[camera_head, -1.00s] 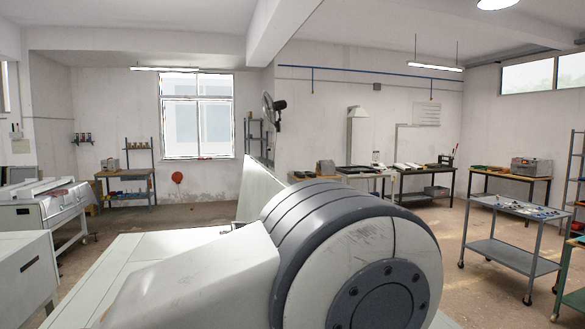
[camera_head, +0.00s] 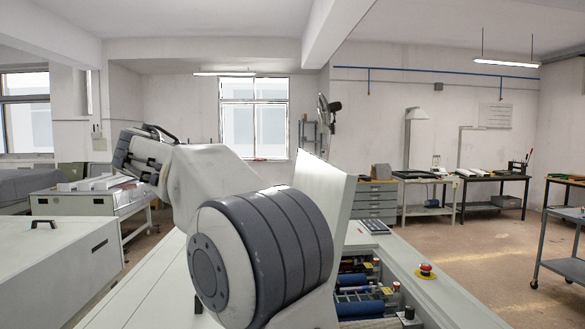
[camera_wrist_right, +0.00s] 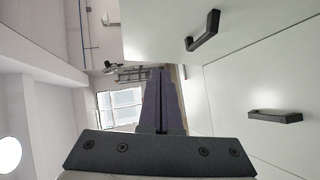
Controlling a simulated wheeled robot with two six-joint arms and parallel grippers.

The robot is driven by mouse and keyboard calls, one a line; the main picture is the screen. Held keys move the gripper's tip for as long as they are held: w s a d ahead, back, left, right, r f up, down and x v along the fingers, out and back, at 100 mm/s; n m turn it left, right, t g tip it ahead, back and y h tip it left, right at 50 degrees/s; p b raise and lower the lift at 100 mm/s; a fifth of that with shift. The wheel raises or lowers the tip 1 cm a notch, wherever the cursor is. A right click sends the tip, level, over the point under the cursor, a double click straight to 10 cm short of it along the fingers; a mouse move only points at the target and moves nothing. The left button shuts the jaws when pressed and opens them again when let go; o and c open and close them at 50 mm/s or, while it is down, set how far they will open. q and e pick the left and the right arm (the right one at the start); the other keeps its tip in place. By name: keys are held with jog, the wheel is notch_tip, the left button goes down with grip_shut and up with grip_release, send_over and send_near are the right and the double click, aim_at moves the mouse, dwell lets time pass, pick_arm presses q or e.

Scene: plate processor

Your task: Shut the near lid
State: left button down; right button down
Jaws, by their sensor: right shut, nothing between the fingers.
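A white lid (camera_head: 325,207) stands raised on the machine in the head view, behind my arm. Its lower part and the machine's opening are partly hidden by that arm. Blue rollers (camera_head: 362,302) show in the opening to its right. In the right wrist view, two pale panels (camera_wrist_right: 235,80) with black handles, an upper one (camera_wrist_right: 203,30) and a lower one (camera_wrist_right: 275,115), lie right of my right gripper (camera_wrist_right: 160,72). The fingers are shut and empty, apart from both handles. I cannot tell which panel is the near lid. My left gripper is not in view.
A red emergency button (camera_head: 426,269) sits on the machine's right ledge. A white cabinet (camera_head: 62,262) stands at the left. A grey trolley (camera_head: 565,240) stands at the right, with open floor before it. Work tables line the back wall.

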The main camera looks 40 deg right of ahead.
jog(key=s+d+r+m+g+h, duration=0.2)
jog(key=d+r, duration=0.3)
jog(key=p, duration=0.3)
send_near(314, 158)
jog(key=w+d, duration=0.3)
jog(key=shift+s+d+f+p, duration=0.15)
jog(key=shift+s+d+p, duration=0.1)
jog(key=shift+s+d, duration=0.3)
jog(key=shift+s+d+f+p, duration=0.1)
jog(key=shift+s+d+p, duration=0.2)
jog(key=shift+d, duration=0.4)
jog(key=shift+s+d+f, duration=0.15)
jog(key=shift+s+d, duration=0.1)
jog(key=shift+d, duration=0.05)
